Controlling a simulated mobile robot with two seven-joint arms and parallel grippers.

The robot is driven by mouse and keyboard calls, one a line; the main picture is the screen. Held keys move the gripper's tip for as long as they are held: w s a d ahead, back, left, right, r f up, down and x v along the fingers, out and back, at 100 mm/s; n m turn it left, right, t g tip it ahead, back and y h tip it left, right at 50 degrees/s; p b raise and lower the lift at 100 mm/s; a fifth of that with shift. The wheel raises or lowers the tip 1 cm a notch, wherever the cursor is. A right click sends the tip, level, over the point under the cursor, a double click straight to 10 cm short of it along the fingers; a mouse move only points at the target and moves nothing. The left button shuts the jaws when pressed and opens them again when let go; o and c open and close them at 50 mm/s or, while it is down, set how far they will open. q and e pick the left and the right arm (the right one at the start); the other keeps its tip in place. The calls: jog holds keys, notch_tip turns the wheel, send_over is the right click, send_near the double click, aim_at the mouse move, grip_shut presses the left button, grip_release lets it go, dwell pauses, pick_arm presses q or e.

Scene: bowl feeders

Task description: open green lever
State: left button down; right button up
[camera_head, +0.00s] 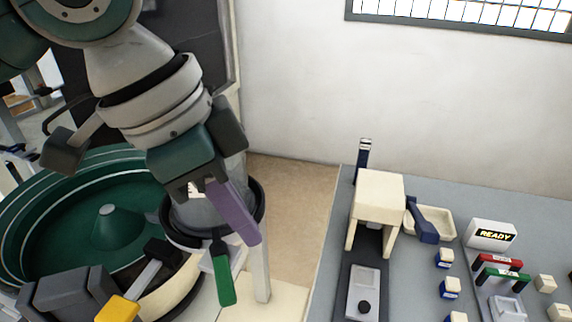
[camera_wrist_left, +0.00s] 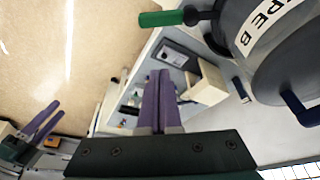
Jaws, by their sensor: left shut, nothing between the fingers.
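The green lever (camera_head: 222,278) hangs from a dark pivot below the small grey bowl in the head view, its green end pointing down toward the viewer. In the left wrist view the green lever (camera_wrist_left: 162,18) is at the top, joined to the grey drum marked "TYPE B" (camera_wrist_left: 262,30). My left gripper (camera_head: 252,240) has its purple fingers together and empty, just above and right of the lever in the head view. In the left wrist view its fingertips (camera_wrist_left: 159,73) show a gap to the lever. My right gripper (camera_wrist_left: 48,112) shows at the left there, its purple fingers apart.
A large green bowl feeder (camera_head: 60,215) and a yellow-ended lever (camera_head: 118,308) are at the left. A blue lever (camera_wrist_left: 298,108) shows on the drum's side. A grey table (camera_head: 480,200) with a cream stand (camera_head: 378,188) and a READY sign (camera_head: 491,235) is at the right.

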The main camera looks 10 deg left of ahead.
aim_at(222, 264)
pick_arm(q)
notch_tip(222, 264, down, 7)
jog(key=a+p, duration=0.1)
jog(key=shift+s+f, duration=0.2)
jog(key=shift+s, duration=0.15)
dwell(0.4)
